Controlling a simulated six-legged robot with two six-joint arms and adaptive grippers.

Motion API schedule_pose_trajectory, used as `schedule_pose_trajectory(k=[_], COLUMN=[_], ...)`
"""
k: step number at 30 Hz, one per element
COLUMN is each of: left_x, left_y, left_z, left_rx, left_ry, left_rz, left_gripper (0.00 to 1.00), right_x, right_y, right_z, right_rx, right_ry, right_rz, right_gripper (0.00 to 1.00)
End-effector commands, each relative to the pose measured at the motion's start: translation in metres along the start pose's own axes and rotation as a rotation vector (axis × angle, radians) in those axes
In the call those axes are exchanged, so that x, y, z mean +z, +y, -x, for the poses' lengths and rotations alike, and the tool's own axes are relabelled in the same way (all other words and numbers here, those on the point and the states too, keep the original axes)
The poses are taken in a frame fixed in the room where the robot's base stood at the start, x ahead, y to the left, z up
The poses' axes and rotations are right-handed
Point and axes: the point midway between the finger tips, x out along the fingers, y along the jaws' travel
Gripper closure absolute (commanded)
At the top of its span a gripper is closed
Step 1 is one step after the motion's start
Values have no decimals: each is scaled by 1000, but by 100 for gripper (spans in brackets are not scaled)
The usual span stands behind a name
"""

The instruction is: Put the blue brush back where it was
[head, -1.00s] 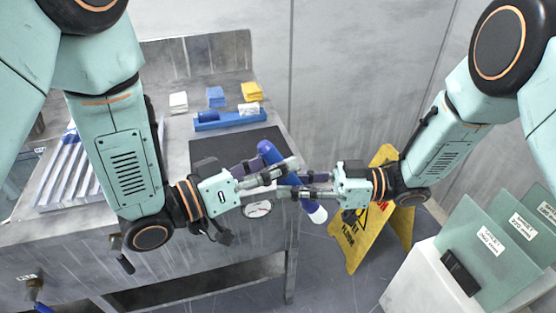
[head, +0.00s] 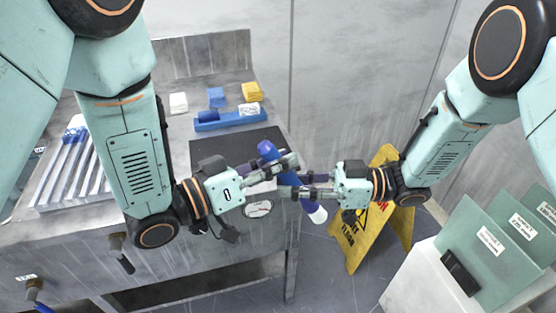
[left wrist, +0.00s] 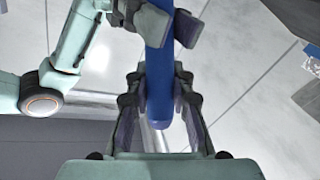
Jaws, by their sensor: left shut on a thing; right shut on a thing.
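The blue brush (head: 267,150) is held tilted in the air in front of the bench, its blue end up and its white end (head: 317,215) down to the right. My left gripper (head: 285,168) is shut on its upper blue part. In the left wrist view the blue brush (left wrist: 159,85) lies between the left fingers (left wrist: 160,110). My right gripper (head: 292,189) is shut on the brush lower down, nearer the white end. Its fingers (left wrist: 172,28) also show at the top of the left wrist view. The fingers hide the middle of the brush.
The steel bench holds a dark mat (head: 215,150) and a blue tray (head: 232,121). White (head: 178,102), blue (head: 216,96) and yellow (head: 252,90) stacks stand behind. A yellow floor sign (head: 350,245) stands below my right arm. Green panels (head: 490,240) are at the right.

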Motion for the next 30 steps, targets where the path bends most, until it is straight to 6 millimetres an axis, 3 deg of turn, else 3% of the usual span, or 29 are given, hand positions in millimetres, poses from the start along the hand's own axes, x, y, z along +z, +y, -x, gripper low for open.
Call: schedule_pose_trajectory(k=[5, 6, 15, 25, 30], left_x=[0, 0, 0, 0, 0], left_y=[2, 2, 2, 1, 1], left_z=[0, 0, 0, 0, 0], left_rx=[8, 8, 6, 5, 4], left_ry=[-2, -1, -1, 0, 0], left_rz=[1, 1, 0, 0, 0], left_gripper=[100, 100, 100, 100, 100], right_x=[1, 1, 1, 0, 0], right_y=[1, 1, 1, 1, 2], right_z=[0, 0, 0, 3, 24], right_rx=[4, 5, 3, 4, 8], right_ry=[-3, -4, -3, -1, 1], right_rz=[0, 0, 0, 0, 0], right_gripper=[100, 76, 52, 52, 52])
